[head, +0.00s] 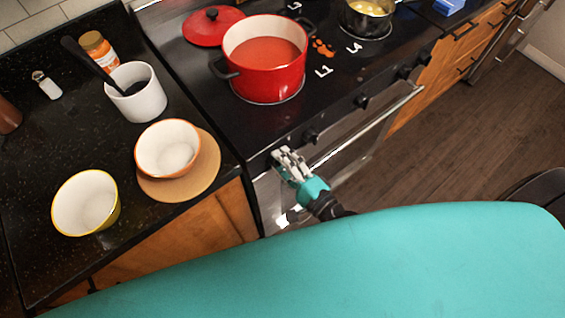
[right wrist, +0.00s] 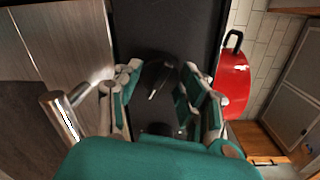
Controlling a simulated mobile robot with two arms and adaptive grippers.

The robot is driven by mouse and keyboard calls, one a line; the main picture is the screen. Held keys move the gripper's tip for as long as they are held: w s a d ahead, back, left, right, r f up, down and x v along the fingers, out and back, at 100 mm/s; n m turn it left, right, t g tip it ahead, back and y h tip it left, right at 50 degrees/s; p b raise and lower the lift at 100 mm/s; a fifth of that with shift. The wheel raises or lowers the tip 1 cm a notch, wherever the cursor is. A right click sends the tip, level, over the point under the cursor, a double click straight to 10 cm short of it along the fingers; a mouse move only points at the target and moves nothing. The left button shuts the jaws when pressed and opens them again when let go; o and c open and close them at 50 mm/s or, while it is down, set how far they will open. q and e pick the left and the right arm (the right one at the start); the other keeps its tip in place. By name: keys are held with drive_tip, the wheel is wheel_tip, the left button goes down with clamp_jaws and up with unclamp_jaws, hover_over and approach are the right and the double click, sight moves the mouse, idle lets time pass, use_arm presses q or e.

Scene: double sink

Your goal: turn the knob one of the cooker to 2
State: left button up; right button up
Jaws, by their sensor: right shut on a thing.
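The cooker (head: 205,75) has a dark front panel with a row of black knobs. My right gripper (head: 283,153) is at the left end of this row and hides most of the knob there in the head view. In the right wrist view, a black knob (right wrist: 157,78) with a pale mark lies between the fingers of the right gripper (right wrist: 160,82), which is shut on it. The number the knob points to cannot be read. A neighbouring knob (head: 310,136) is free, to the right of the gripper. My left gripper is not in view.
A red pot (head: 265,75) stands on the cooker with its lid (head: 212,26) behind. A metal pan (head: 366,18) is farther right. The oven handle (head: 365,130) runs below the knobs. Bowls (head: 87,203) (head: 167,148) and a white cup (head: 137,92) stand on the left counter.

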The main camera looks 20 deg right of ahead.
idle(0.3)
drive_tip(key=o, duration=1.2)
drive_tip(key=v, duration=1.2)
drive_tip(key=shift+r, duration=0.1)
